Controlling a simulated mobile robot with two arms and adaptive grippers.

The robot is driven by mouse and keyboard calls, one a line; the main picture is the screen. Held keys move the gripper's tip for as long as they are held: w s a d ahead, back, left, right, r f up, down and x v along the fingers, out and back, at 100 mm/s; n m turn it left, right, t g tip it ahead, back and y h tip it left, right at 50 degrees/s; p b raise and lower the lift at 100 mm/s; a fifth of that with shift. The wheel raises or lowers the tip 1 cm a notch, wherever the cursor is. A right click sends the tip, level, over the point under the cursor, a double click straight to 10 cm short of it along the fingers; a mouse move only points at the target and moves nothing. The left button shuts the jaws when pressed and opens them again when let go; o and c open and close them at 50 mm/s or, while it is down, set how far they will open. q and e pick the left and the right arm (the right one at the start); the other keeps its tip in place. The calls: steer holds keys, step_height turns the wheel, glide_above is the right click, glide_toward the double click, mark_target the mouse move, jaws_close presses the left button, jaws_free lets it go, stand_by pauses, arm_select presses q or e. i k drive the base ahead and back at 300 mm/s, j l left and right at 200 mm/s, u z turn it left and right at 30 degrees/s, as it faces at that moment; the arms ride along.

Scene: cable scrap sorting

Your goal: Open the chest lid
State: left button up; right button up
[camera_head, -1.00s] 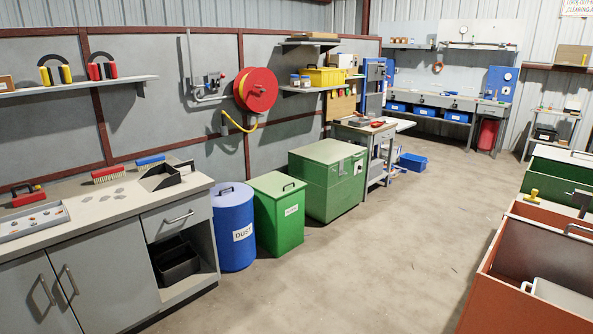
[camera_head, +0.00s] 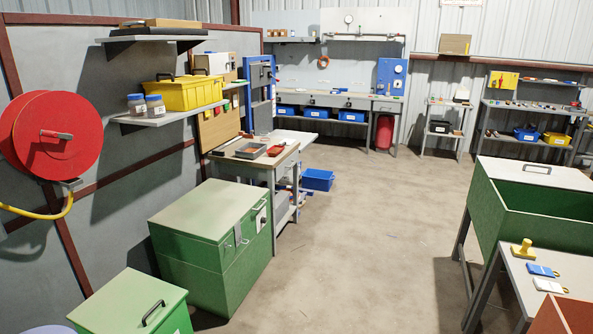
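The likely chest is a large green metal box (camera_head: 240,279) on the floor at the lower left, against the wall. Its flat green lid (camera_head: 208,208) is shut. A grey hasp (camera_head: 239,235) and a latch plate (camera_head: 261,214) are on its right-facing front. Neither of my grippers shows in the head view.
A smaller green bin (camera_head: 125,305) with a black handle stands nearer, at the bottom left. A grey workbench (camera_head: 290,156) stands just beyond the chest. A green trough table (camera_head: 535,208) is on the right. The concrete floor (camera_head: 345,240) between is clear.

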mark_target(210, 210)
steer(key=i+l+z, duration=0.2)
steer(key=i, duration=0.85)
steer(key=i+l+z, duration=0.2)
steer(key=i, duration=0.9)
steer(key=j, duration=0.1)
